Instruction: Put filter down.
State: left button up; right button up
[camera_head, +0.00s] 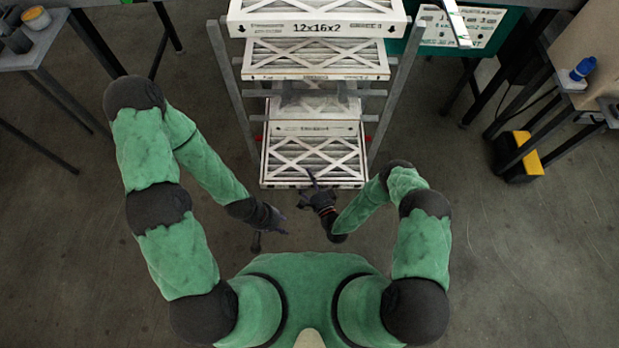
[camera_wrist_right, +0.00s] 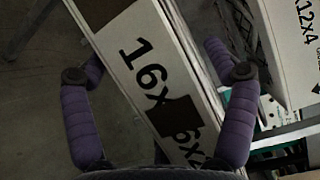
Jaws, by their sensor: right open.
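Several white-framed boxed filters lie on a metal rack in the head view. The lowest filter (camera_head: 313,148) has its front edge close to my right gripper (camera_head: 304,184). In the right wrist view, a filter edge marked "16x", partly covered by a dark square (camera_wrist_right: 145,60), runs between the two spread fingers of that gripper (camera_wrist_right: 159,73). The fingers stand apart from the edge on both sides, holding nothing. My left gripper (camera_head: 271,239) is empty with its fingers spread, in front of the rack and below the right one.
The rack's metal posts (camera_head: 232,90) flank the filters. A top filter (camera_head: 318,12) marked 12x16x2 lies highest. Tables stand at left (camera_head: 32,55) and right, with a yellow-black box (camera_head: 522,155) on the floor. Floor around my arms is clear.

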jog(key=shift+r, duration=0.2)
jog(key=p+v, duration=0.2)
jog(key=v, duration=1)
jog(key=w+d+f+n+g+h, duration=0.1)
jog(key=w+d+f+n+g, duration=0.2)
jog(key=n+g, duration=0.35)
jog(key=s+d+r+n+g+h, duration=0.1)
jog(key=s+r+n+g, duration=0.3)
jog(key=s+r+g, duration=0.5)
jog(key=s+r+h, duration=0.1)
jog(key=s+r, duration=0.2)
jog(key=r, duration=0.1)
jog(key=shift+s+d+h, duration=0.25)
jog(key=shift+d+h, duration=0.05)
jog(key=shift+d, duration=0.1)
